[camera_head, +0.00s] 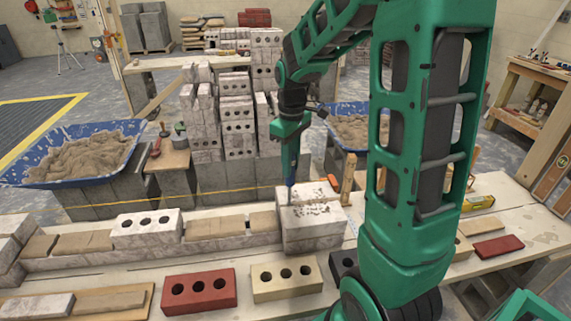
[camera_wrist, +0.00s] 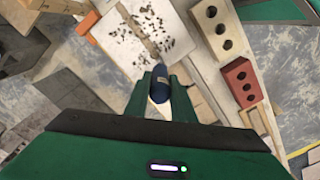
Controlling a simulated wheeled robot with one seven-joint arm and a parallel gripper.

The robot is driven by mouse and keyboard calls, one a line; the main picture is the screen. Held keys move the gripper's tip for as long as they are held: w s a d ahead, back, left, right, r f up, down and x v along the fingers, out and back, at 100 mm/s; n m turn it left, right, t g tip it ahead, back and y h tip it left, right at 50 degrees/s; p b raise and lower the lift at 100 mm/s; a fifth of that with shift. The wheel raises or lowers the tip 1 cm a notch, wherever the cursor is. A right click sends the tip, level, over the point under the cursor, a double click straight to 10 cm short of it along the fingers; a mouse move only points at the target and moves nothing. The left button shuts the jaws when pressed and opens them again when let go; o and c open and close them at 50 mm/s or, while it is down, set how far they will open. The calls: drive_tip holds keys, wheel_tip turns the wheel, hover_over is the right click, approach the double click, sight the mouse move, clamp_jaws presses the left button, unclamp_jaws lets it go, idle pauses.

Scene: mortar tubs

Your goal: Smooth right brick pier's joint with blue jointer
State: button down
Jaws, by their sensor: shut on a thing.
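My gripper (camera_wrist: 161,95) is shut on the blue jointer (camera_wrist: 159,84), whose dark blue handle sits between the two green fingers in the wrist view. In the head view the jointer (camera_head: 290,178) hangs down, with its lower end at the left part of the top of the right brick pier (camera_head: 312,232). I cannot tell whether it touches. The pier is whitish and stands at the right end of the low wall. Its top, with dark mortar crumbs, shows in the wrist view (camera_wrist: 125,35). The joint is partly hidden by crumbs and the tool.
Red (camera_head: 200,291) and cream (camera_head: 286,279) bricks lie in front of the pier. A low wall (camera_head: 150,258) runs left. Blue tubs of mortar stand at left (camera_head: 75,152) and behind the pier (camera_head: 350,125). A wooden piece (camera_head: 348,178) stands beside the pier. A brick stack (camera_head: 235,110) rises behind.

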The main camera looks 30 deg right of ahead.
drive_tip(key=s+d, duration=0.3)
drive_tip(key=d, duration=0.4)
drive_tip(key=s+d, duration=0.3)
drive_tip(key=d, duration=0.4)
drive_tip(key=shift+d, duration=0.2)
idle(2.0)
wheel_tip(320, 180, up, 6)
drive_tip(key=w+a, duration=0.1)
drive_tip(key=a, duration=0.2)
idle(1.1)
drive_tip(key=shift+f, duration=0.1)
idle(0.8)
